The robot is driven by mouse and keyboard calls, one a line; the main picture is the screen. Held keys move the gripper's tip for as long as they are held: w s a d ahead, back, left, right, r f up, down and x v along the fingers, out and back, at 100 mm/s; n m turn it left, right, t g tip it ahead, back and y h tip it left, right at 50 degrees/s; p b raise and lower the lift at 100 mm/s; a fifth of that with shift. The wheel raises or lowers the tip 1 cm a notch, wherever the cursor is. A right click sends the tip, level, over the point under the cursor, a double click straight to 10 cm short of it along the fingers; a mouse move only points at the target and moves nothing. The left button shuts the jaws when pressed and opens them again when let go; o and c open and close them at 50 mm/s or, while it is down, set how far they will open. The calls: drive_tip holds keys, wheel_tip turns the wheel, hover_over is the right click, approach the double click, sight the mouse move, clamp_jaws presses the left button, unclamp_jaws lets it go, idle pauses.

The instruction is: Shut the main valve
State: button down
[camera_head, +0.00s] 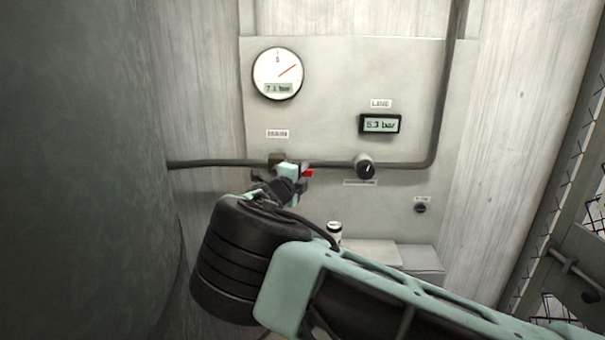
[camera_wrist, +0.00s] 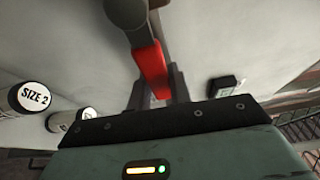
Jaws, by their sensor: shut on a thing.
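The main valve (camera_head: 277,160) sits on the dark pipe below the "MAIN" label, mostly covered by my gripper (camera_head: 291,172). Its red handle (camera_head: 308,173) shows just right of the gripper. In the wrist view the red handle (camera_wrist: 152,70) runs between the two dark fingers of my gripper (camera_wrist: 157,88), which is shut on it. A grey rounded part (camera_wrist: 126,14) joins the handle at the top. The head view does not show the handle's full angle to the pipe.
A round gauge (camera_head: 277,74) reads about 7.1 bar; the LINE display (camera_head: 380,124) reads about 5.3 bar. A black knob (camera_head: 364,167) sits farther right on the pipe (camera_head: 215,163). A white can (camera_head: 334,231) stands below. A "SIZE 2" cylinder (camera_wrist: 30,97) shows in the wrist view.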

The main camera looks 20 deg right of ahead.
wheel_tip(320, 180, down, 2)
drive_tip(key=shift+a+f+m+g+y+b, duration=0.15)
drive_tip(key=shift+m+g+y+b, duration=0.2)
drive_tip(key=shift+m, duration=0.75)
drive_tip(key=w+a+f+m+y+b, duration=0.2)
drive_tip(key=a+f+m+y+b, duration=0.3)
drive_tip(key=m+b, duration=0.5)
drive_tip(key=shift+w+a+f+m+y+b, duration=0.35)
drive_tip(key=shift+a+y+b, duration=0.4)
drive_tip(key=shift+a+b, duration=0.6)
drive_tip(key=shift+s+r, duration=0.15)
drive_tip(key=c, duration=1.3)
unclamp_jaws()
drive_tip(key=b+v, duration=0.4)
drive_tip(key=v, duration=1.3)
drive_tip(key=shift+s+d+r+b, duration=0.1)
drive_tip(key=shift+s+r+b, duration=0.05)
drive_tip(key=shift+b, duration=0.2)
